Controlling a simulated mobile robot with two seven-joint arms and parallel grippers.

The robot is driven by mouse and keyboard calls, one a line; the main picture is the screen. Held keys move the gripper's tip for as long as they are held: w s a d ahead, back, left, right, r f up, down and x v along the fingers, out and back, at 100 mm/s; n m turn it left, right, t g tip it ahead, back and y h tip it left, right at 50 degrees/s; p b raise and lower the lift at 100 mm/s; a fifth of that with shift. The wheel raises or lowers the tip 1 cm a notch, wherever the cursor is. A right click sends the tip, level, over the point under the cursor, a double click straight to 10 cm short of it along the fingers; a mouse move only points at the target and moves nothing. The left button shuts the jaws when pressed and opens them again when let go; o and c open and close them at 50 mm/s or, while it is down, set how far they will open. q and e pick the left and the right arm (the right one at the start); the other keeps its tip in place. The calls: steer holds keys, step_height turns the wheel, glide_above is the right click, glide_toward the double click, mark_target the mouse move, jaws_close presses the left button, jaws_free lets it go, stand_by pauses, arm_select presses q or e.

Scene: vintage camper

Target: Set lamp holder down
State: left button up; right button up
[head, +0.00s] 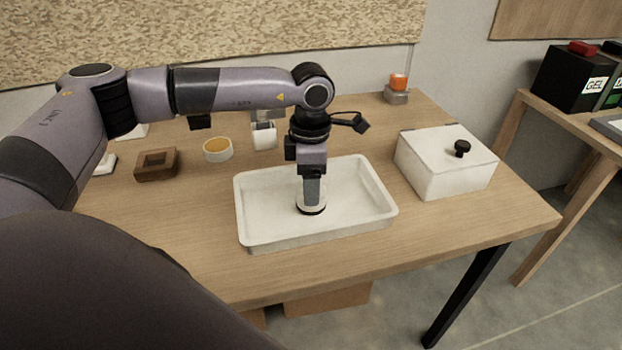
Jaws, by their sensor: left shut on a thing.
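My left gripper (312,190) points straight down over the white tray (262,225) on the wooden table. It is shut on a small round piece with a pale top and dark rim, likely the lamp holder (311,208). The fingers hide part of this piece. It is low inside the tray, near the middle; I cannot tell whether it touches the tray floor. My right gripper is not in view.
A white lidded box (440,172) with a black knob stands right of the tray. The tray floor around the piece looks clear.

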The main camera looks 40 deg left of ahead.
arm_select(q)
steer(key=shift+f, duration=0.15)
steer(key=o, duration=1.2)
steer(key=shift+r, duration=0.65)
step_height(320, 180, up, 11)
steer(key=shift+r+b, duration=0.1)
steer(key=shift+b, duration=0.45)
